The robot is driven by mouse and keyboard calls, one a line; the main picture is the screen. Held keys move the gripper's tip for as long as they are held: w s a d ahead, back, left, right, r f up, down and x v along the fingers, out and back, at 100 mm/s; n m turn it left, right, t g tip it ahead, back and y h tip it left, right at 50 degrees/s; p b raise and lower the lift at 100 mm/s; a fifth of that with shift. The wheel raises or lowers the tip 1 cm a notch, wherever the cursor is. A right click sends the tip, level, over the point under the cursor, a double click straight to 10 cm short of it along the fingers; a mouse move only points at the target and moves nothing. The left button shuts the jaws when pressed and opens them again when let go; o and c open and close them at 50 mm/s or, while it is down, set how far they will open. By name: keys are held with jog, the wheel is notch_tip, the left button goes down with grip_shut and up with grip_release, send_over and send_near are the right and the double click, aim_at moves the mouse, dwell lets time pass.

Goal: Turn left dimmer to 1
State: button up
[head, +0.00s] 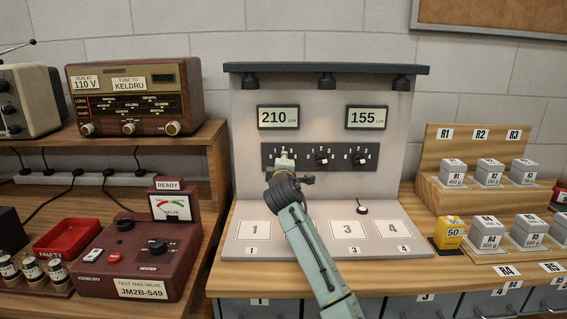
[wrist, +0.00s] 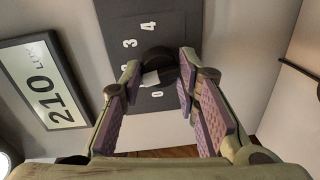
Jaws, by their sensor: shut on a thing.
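The left dimmer is a dark round knob (wrist: 157,60) on a black dial panel (head: 268,154). In the head view my gripper (head: 284,162) covers most of it. In the wrist view my gripper (wrist: 160,64) has its padded fingers on both sides of the knob, shut on it. A pale mark shows on the knob's lower left, towards the low end of the scale. The digits 0, 3 and 4 are readable; the exact setting is unclear. The left display (head: 278,117) reads 210 lux and also shows in the wrist view (wrist: 46,88).
The middle dimmer (head: 321,158) and right dimmer (head: 359,158) sit close to the right on the same panel. The right display (head: 367,118) reads 155. A lamp-hung shelf (head: 325,69) overhangs the panel.

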jog(key=n, duration=0.4)
jog(key=shift+n+h+p, duration=0.3)
jog(key=shift+n+p, duration=0.1)
dwell(0.5)
jog(key=o, duration=1.2)
jog(key=shift+s, duration=0.1)
jog(key=s, duration=1.2)
jog(key=shift+a+r, duration=0.25)
jog(key=shift+r, duration=0.1)
